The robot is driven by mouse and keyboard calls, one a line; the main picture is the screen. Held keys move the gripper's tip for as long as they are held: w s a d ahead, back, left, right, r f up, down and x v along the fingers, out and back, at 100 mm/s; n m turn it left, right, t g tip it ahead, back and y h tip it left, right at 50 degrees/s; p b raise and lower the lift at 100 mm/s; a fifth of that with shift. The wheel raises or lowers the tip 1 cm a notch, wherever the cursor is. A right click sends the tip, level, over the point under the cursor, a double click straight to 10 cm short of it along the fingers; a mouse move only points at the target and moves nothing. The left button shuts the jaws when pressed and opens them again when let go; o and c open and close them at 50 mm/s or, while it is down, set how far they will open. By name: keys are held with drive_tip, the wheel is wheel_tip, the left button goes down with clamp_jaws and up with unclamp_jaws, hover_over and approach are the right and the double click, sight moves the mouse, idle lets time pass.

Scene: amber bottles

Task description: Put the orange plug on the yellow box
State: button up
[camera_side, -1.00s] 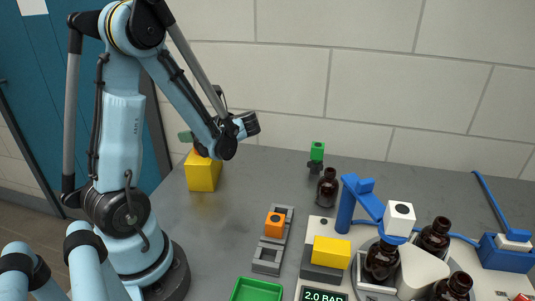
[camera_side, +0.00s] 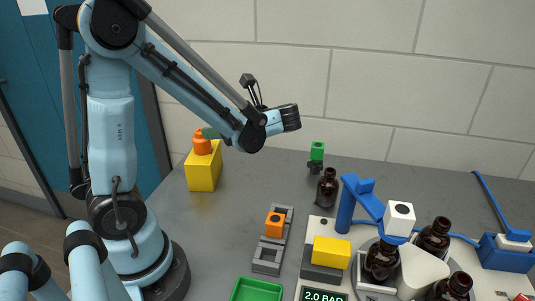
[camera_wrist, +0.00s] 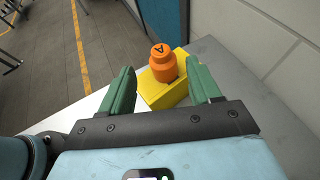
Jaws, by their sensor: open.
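The orange plug (camera_side: 202,144), a knobbed piece, stands upright on top of the yellow box (camera_side: 202,172) at the back left of the table. The wrist view shows the plug (camera_wrist: 163,64) with a dark letter on its top, resting on the box (camera_wrist: 166,94). My gripper (camera_wrist: 161,70) is open and empty, its green fingers to the left and right of the plug in that view, with gaps on both sides. In the side view only a bit of green finger (camera_side: 210,132) shows just behind the plug; the rest is hidden by my arm.
A grey rack (camera_side: 267,256) holds an orange block (camera_side: 275,224). A brown bottle (camera_side: 327,188) stands behind a station with a blue arm (camera_side: 347,205), a yellow block (camera_side: 331,252) and several bottles. A green tray (camera_side: 257,291) lies in front. Table beside the yellow box is clear.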

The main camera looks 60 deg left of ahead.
drive_tip(key=w+d+f+n+t+h, duration=0.1)
drive_tip(key=w+d+n+t+h, duration=0.1)
drive_tip(key=d+n+t+h, duration=0.4)
drive_tip(key=w+d+n+t+h, duration=0.2)
drive_tip(key=d+n+t+h, duration=0.4)
drive_tip(key=d, duration=0.6)
drive_tip(key=shift+d+f+n+t+h, duration=0.3)
drive_tip(key=shift+d+f+n, duration=0.1)
drive_tip(key=shift+n, duration=0.3)
